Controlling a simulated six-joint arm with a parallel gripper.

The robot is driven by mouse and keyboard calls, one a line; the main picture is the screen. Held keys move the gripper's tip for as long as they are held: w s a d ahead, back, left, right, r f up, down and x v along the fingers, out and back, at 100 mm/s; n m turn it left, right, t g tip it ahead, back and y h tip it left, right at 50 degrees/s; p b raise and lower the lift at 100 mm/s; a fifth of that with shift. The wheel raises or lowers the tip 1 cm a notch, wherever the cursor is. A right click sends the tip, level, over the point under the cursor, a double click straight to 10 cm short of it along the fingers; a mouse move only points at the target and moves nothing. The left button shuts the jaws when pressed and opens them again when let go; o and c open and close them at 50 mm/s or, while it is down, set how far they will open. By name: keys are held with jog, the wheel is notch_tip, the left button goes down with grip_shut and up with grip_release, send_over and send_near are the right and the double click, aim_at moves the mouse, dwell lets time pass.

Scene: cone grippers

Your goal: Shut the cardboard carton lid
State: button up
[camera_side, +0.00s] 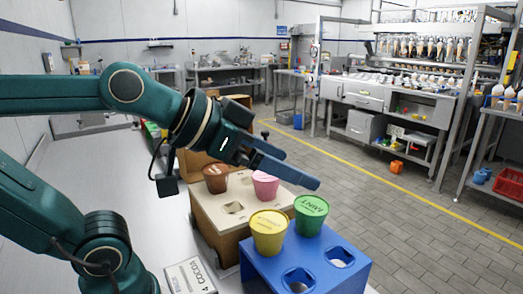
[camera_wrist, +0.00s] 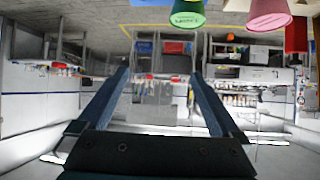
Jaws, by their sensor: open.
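My gripper (camera_side: 305,180) reaches right from the wrist in the side view, above the cups. In the wrist view its two long blue fingers stand apart with nothing between them (camera_wrist: 160,74). A brown cardboard-like panel (camera_side: 190,164) stands upright behind the brown cup, partly hidden by my arm. It may be part of the carton, but I cannot tell whether it is the lid. My gripper is apart from it. No carton is clear in the wrist view.
A tan stand holds a brown cup (camera_side: 215,178) and a pink cup (camera_side: 265,186). A blue stand (camera_side: 262,272) holds a yellow cup (camera_side: 269,233) and a green cup (camera_side: 311,214), with empty holes in front. A white "COCOA" box (camera_side: 190,277) lies at the bottom.

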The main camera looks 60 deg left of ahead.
aim_at(208, 92)
jog(key=w+a+r+n+t+y, duration=0.1)
jog(key=w+r+t, duration=0.2)
jog(key=r, duration=0.3)
jog(key=w+a+r+n+t, duration=0.1)
jog(key=w+a+r+t, duration=0.15)
jog(key=r, duration=0.35)
jog(key=w+a+r+n+y, duration=0.3)
jog(key=a+r+n+y, duration=0.4)
jog(key=a+r+y, duration=0.4)
jog(key=s+a+f+n+g+y, duration=0.25)
jog(key=a+n+g, duration=0.2)
jog(key=a, duration=0.25)
jog(key=s+a+f+n+g+y, duration=0.1)
jog(key=a+f+n+g+y, duration=0.3)
jog(key=a, duration=0.3)
jog(key=a+f+g+h, duration=0.1)
jog(key=f+g, duration=0.1)
jog(key=f, duration=0.1)
jog(key=a+f+n+g+h, duration=0.1)
jog(key=a+f+g, duration=0.1)
jog(key=f+g, duration=0.1)
jog(key=s+a+f+n+g+h, duration=0.1)
jog(key=f+g, duration=0.2)
jog(key=f, duration=0.2)
jog(key=shift+a+n+h, duration=0.25)
jog(key=shift+a, duration=0.1)
jog(key=shift+x, duration=2.25)
jog(key=shift+r, duration=0.1)
